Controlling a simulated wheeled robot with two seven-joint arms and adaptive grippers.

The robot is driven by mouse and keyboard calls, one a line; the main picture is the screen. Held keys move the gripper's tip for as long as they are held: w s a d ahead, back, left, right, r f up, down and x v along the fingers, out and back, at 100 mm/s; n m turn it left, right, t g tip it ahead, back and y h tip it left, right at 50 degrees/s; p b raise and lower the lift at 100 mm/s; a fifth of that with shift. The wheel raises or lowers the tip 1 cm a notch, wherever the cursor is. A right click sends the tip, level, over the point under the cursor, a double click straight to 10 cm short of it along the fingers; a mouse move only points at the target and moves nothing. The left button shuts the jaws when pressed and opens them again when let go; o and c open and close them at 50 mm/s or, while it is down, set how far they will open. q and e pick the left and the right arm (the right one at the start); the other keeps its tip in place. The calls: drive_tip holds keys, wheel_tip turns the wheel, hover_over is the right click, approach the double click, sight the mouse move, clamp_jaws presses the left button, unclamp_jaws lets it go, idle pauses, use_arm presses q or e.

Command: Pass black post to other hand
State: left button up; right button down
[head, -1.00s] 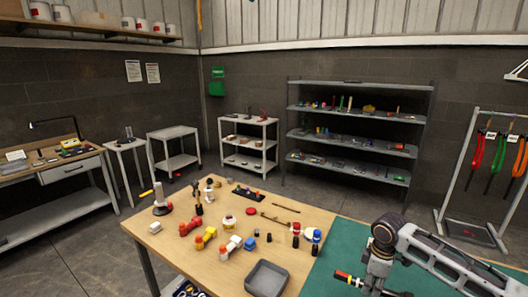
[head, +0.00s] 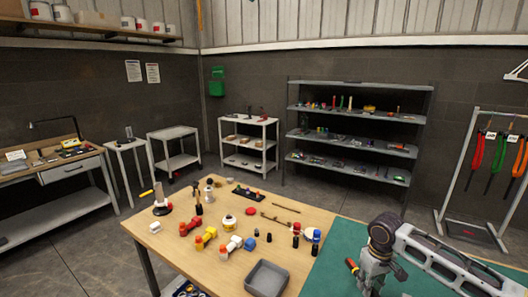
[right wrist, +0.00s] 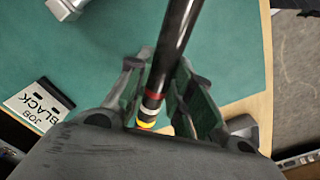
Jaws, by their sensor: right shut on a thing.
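The black post (right wrist: 176,40) is a glossy dark rod with red, white and yellow bands near one end. In the right wrist view it runs from the top edge down between the fingers. My right gripper (right wrist: 158,78) is shut on it near the banded part. In the head view, the right gripper (head: 370,276) is over the green mat at the lower right, and only a short orange-and-dark end of the post (head: 352,265) shows beside it. The rest is hidden by the gripper. My left gripper is not recognisable in either view.
The green mat (head: 337,240) covers the right of the wooden table. A grey tray (head: 266,280) stands at the front, with several coloured parts to its left. A card reading JOB BLACK (right wrist: 38,105) shows in the wrist view. A grey object (right wrist: 66,8) is partly cut off.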

drive_tip(key=shift+s+a+f+m, duration=0.1)
drive_tip(key=shift+a+m, duration=0.45)
drive_tip(key=shift+m, duration=0.65)
drive_tip(key=s+a+f, duration=0.1)
drive_tip(key=a, duration=0.2)
drive_tip(key=s+a+f, duration=0.1)
drive_tip(key=a, duration=0.2)
drive_tip(key=s+a+f, duration=0.1)
drive_tip(key=a, duration=0.2)
drive_tip(key=shift+s+a+f, duration=0.25)
drive_tip(key=shift+s+a, duration=0.1)
drive_tip(key=shift+s+f, duration=0.15)
drive_tip(key=shift+f, duration=0.05)
drive_tip(key=w+a+r, duration=0.1)
drive_tip(key=a+r, duration=0.4)
drive_tip(key=a, duration=0.4)
drive_tip(key=w+a+r+n, duration=0.1)
drive_tip(key=a+r, duration=0.4)
drive_tip(key=a, duration=0.4)
drive_tip(key=w+a+r, duration=0.1)
drive_tip(key=a+r, duration=0.5)
drive_tip(key=a, duration=0.3)
drive_tip(key=shift+w+a+n, duration=0.25)
drive_tip(key=shift+w+n, duration=0.1)
drive_tip(key=shift+n, duration=0.05)
drive_tip(key=shift+f, duration=0.1)
